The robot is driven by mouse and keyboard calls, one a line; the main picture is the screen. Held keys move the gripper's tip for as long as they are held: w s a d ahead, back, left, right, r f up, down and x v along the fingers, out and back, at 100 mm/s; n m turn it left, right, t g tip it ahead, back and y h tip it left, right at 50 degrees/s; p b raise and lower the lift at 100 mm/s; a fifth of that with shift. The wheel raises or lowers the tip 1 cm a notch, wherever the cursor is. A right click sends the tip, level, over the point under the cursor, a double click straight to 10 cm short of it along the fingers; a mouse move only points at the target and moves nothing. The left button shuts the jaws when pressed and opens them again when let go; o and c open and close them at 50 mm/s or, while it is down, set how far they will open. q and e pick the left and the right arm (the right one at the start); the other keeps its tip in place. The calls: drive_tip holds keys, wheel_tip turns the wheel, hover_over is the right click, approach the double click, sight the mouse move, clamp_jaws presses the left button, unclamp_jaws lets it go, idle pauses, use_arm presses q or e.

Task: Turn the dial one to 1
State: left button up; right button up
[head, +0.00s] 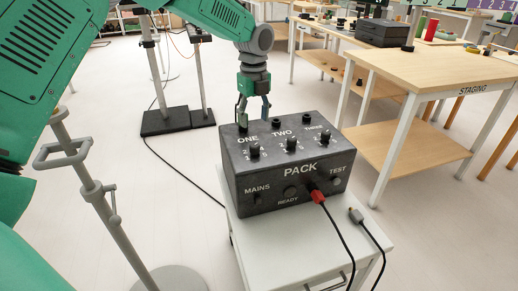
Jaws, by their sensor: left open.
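The dark grey PACK box (290,193) stands on a small white cabinet. On its sloped top are three black dials under the labels ONE, TWO and THREE. Dial one (255,152) is the leftmost, dial two (291,144) is in the middle and dial three (325,137) is at the right. The pointer settings are too small to read. My left gripper (254,116) points down over the back left of the box, just behind dial one. Its fingers are apart and nothing shows between them. My right gripper is not in view.
The white cabinet (312,257) carries the box. A red plug (317,196) sits in the box front, and a loose grey plug (356,215) lies beside it on a cable. The STAGING table (440,72) stands at right. A metal stand (97,195) is at left.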

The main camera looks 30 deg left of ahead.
sight(255, 145)
use_arm(q)
wheel_tip(255, 145, down, 10)
drive_tip(key=shift+b, duration=1)
drive_tip(key=shift+c, duration=0.4)
clamp_jaws()
